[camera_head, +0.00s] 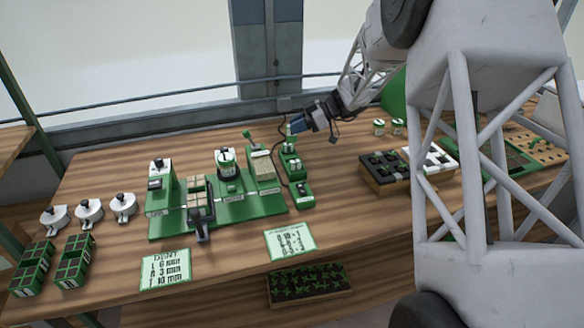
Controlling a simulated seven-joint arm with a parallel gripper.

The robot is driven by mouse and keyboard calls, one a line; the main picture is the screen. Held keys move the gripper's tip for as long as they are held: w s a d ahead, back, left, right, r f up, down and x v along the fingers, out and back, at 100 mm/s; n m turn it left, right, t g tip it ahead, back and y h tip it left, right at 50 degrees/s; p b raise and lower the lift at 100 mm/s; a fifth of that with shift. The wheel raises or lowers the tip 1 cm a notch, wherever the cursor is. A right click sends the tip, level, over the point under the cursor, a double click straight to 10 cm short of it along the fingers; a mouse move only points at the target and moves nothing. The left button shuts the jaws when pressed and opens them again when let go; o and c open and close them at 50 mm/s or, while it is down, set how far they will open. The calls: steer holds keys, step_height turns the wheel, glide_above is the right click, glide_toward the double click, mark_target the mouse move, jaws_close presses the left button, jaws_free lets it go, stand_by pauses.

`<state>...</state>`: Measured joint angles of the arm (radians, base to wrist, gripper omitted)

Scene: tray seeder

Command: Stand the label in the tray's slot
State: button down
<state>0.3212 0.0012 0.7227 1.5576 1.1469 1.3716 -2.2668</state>
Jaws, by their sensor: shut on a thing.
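Two small green celled trays (50,262) lie at the far left. I cannot make out a slot on any tray.
A green station (225,212) with several devices fills the middle of the bench. Three white-lidded pots (88,210) stand left of it. Two printed cards (165,283) lie in front. A seedling tray (308,291) is lower, under the bench edge. My arm hides much at right.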

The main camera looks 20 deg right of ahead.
steer(key=shift+f, duration=2.45)
steer(key=shift+s+f, duration=0.1)
steer(key=shift+f, duration=2.45)
steer(key=c, duration=1.3)
jaws_free()
steer(key=shift+o, duration=1.4)
steer(key=shift+r, duration=0.15)
